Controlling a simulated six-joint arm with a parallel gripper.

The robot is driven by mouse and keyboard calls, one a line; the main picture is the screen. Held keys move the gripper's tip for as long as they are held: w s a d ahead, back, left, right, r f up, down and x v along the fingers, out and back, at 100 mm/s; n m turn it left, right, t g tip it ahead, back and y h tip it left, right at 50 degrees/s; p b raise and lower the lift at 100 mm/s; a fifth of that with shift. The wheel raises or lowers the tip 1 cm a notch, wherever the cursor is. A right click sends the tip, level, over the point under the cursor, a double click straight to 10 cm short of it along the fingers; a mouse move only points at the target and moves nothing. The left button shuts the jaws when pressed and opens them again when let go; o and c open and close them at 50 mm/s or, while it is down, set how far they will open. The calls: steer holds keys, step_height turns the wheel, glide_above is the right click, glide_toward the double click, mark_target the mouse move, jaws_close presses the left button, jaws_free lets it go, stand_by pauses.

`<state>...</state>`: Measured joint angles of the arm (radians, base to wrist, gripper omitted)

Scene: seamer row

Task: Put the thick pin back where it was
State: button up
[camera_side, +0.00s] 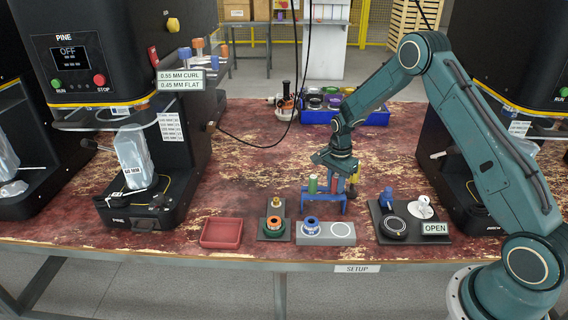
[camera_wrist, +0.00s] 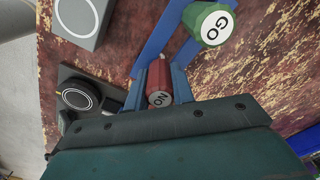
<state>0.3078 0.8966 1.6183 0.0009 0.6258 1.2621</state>
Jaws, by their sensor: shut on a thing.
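My gripper (camera_wrist: 160,75) is shut on a red pin (camera_wrist: 158,82) with "NO" on its end face; its blue fingers stand on either side. In the side view the red pin (camera_side: 334,184) is upright, just at the blue rack (camera_side: 322,197). I cannot tell whether the pin's lower end is in the rack or above it. A green pin (camera_side: 312,184) stands in the rack, left of the red one; its end reads "GO" in the wrist view (camera_wrist: 212,25). My gripper (camera_side: 336,180) hides part of the rack's right side.
A black fixture (camera_side: 405,238) with an "OPEN" label (camera_side: 435,228) is right of the rack. A blue bin (camera_side: 375,118) stands behind. The table at left centre is clear.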

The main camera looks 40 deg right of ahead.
steer(key=shift+f, duration=0.1)
steer(key=o, duration=0.9)
steer(key=shift+o, duration=0.2)
step_height(320, 180, up, 12)
steer(key=shift+r, duration=0.4)
